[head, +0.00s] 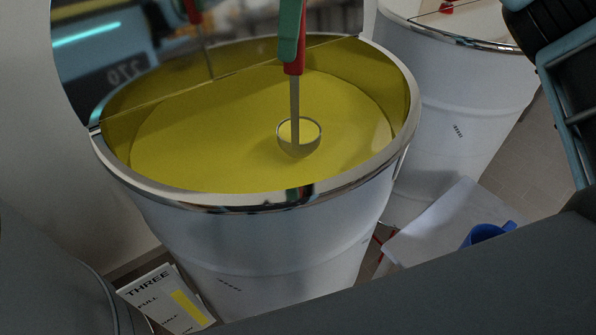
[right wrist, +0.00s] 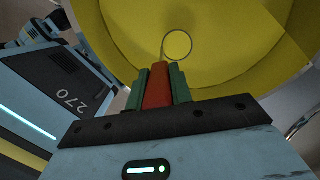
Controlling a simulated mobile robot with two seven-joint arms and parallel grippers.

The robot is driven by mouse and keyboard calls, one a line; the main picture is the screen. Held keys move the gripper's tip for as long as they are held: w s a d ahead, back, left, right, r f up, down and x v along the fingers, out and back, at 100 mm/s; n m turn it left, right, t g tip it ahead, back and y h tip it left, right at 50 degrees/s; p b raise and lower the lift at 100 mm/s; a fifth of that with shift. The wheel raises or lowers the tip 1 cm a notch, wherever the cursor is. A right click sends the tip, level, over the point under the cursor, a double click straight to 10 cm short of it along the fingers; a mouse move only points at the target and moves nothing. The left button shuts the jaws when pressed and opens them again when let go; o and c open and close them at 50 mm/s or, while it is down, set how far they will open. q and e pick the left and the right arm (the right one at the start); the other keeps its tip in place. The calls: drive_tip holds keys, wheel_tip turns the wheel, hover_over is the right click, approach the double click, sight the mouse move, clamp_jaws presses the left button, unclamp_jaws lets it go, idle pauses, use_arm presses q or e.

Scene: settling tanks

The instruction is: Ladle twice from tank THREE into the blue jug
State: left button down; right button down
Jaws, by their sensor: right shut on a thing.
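Tank THREE (head: 250,262) is a pale drum with a shiny rim, holding yellow liquid (head: 200,130). A card marked THREE (head: 165,300) stands at its foot. My right gripper (head: 290,45), with green fingers, is shut on the red handle of the ladle (head: 295,95). The ladle hangs upright over the tank, its round bowl at the liquid; the inside of the bowl shows yellow. How deep it sits is unclear. In the right wrist view the red handle (right wrist: 157,88) is between the fingers. The blue jug (head: 487,234) is at lower right, partly hidden. My left gripper is out of view.
A second pale tank (head: 465,95) stands behind at right, with a red item on top. The jug is by a pale flat surface (head: 435,225) between the tanks' fronts and my body. A mirror-like lid (head: 130,50) stands up at the back left of tank THREE.

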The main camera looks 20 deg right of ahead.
drive_tip(key=shift+r, duration=5.75)
